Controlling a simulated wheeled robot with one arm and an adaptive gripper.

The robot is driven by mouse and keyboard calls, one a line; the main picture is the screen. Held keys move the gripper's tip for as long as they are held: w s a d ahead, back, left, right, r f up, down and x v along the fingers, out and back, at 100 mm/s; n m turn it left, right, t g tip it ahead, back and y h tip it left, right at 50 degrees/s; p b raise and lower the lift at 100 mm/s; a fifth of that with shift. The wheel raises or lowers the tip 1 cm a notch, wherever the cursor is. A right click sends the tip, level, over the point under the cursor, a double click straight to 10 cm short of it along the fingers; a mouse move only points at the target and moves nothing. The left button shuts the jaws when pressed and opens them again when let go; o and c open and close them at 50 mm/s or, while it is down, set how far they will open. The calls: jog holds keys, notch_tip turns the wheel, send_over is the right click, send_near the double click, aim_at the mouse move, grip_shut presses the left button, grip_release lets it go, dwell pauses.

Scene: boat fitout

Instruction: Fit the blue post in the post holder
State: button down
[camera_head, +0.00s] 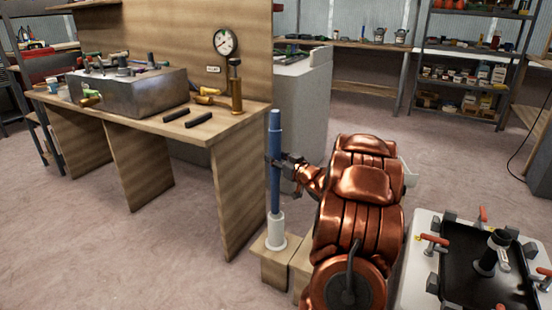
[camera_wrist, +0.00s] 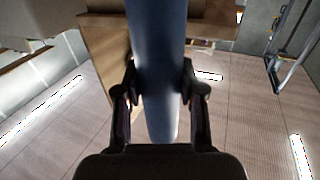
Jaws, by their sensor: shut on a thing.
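The blue post (camera_head: 275,185) stands upright in the head view, beside the end of the wooden workbench. My gripper (camera_head: 276,161) is shut on it around the middle of its length. The post's lower end meets the top of the white cylindrical post holder (camera_head: 276,232), in line with it. I cannot tell how deep it sits inside. The holder stands on a small wooden block. In the wrist view the post (camera_wrist: 158,60) runs between both fingers of my gripper (camera_wrist: 160,85), which touch its sides. The holder does not show there.
The wooden workbench (camera_head: 200,131) is close on the left, with a grey metal box (camera_head: 130,98), two black bars and brass tools on top. A grey cabinet (camera_head: 300,100) stands behind the post. A white-edged black tray (camera_head: 490,265) with red-handled clamps is at right. Floor at left is clear.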

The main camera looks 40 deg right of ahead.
aim_at(278, 196)
jog(key=shift+f+b, duration=1.6)
jog(key=shift+f, duration=5.95)
jog(key=c, duration=0.6)
grip_release()
jog(key=shift+s, duration=0.1)
jog(key=s, duration=0.4)
jog(key=s+a, duration=0.1)
jog(key=s, duration=0.6)
jog(key=shift+s+a, duration=0.15)
jog(key=shift+s, duration=0.2)
